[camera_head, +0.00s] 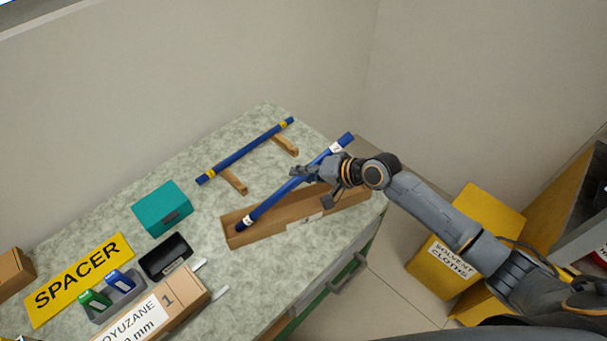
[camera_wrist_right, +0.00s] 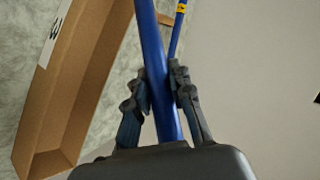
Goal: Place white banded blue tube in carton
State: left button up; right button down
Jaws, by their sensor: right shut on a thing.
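The white banded blue tube (camera_head: 272,204) is held by my right gripper (camera_head: 313,174) in the head view. It slants over the long open carton (camera_head: 272,231), its lower left end near the carton's left end and its upper right end raised beyond the back side. I cannot tell whether the tube touches the carton. In the right wrist view the gripper (camera_wrist_right: 161,90) is shut around the blue tube (camera_wrist_right: 150,45), and the open carton (camera_wrist_right: 27,125) lies to the left, its visible inside empty. My left gripper is not in view.
A yellow banded blue tube (camera_head: 243,152) rests on two wooden blocks (camera_head: 285,145) behind the carton. A teal box (camera_head: 161,208), a black tray (camera_head: 166,257), a yellow SPACER sign (camera_head: 80,280) and a labelled box (camera_head: 190,293) stand to the left. Yellow bins (camera_head: 490,213) stand on the floor at right.

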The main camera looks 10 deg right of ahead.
jog(key=shift+f, duration=0.6)
jog(key=shift+f, duration=0.1)
jog(key=shift+f, duration=0.15)
jog(key=c, duration=1.2)
grip_release()
